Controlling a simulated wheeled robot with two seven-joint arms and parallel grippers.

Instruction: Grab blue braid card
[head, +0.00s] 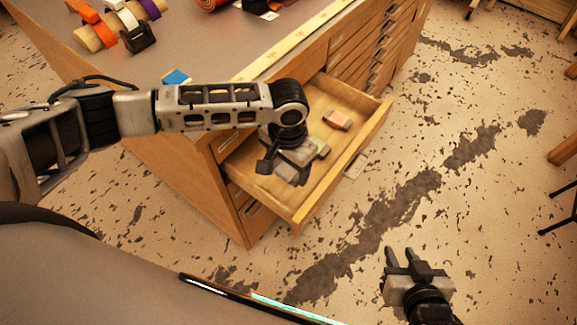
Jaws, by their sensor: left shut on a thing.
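A small blue piece (176,77) lies on the cabinet top, just behind my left forearm; I cannot tell whether it is the blue braid card. My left gripper (284,170) points down inside the open drawer (345,172). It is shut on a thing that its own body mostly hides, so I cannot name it. A pale grey-green piece (321,147) shows right beside this gripper. An orange-pink block (337,119) lies further back in the drawer, apart from the gripper. My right gripper (401,252) is open and empty above the floor at the lower right.
The wooden cabinet (190,178) has several more drawers (375,50) beyond the open one. Orange, white and purple rolls on a wooden rod (95,36) stand at the back left of the top. A yellow ruler strip (300,40) runs along the top's edge. Floor to the right is mostly clear.

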